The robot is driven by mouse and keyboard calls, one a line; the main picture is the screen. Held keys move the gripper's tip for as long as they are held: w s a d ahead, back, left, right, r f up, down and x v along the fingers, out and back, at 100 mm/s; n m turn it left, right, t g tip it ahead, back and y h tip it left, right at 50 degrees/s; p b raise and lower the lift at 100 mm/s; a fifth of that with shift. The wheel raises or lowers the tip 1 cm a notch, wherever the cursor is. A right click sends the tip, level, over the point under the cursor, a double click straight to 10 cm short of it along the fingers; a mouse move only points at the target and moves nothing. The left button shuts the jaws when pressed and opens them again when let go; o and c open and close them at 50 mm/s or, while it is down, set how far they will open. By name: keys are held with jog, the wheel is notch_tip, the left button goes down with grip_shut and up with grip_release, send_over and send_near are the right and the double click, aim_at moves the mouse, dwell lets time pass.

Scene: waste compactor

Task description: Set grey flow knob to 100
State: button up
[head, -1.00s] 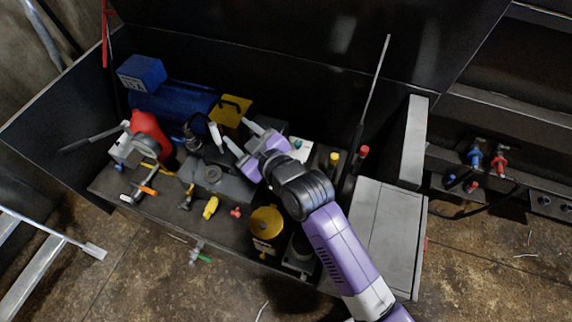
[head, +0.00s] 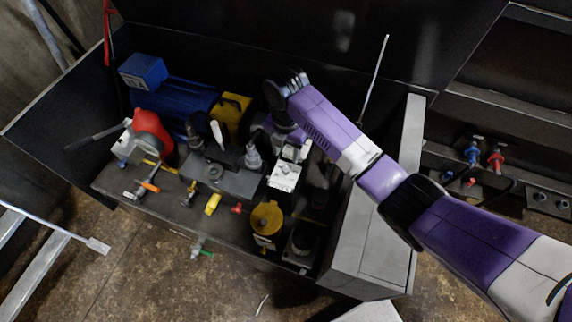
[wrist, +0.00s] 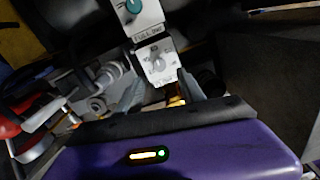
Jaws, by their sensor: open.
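The grey flow knob (wrist: 157,65) shows in the wrist view on a small white dial plate with dark marks around it. The marks are too small to read. A teal knob (wrist: 133,5) sits on a similar white plate just above it. My gripper (wrist: 161,88) is open, with its fingertips spread at either side below the grey knob's plate and nothing between them. In the head view, my gripper (head: 289,150) is pointed down over the white panel (head: 285,177). The grey knob's own outline is too small to make out there.
A yellow-topped canister (head: 266,218) stands in front of the panel. A grey block with fittings (head: 222,175), a red part (head: 150,132) and a blue motor (head: 177,106) are to the left. A thin upright rod (head: 374,80) and a grey cabinet (head: 375,245) are to the right.

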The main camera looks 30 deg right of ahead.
aim_at(286, 168)
jog(key=shift+f, duration=3.95)
jog(key=shift+c, duration=0.2)
grip_shut()
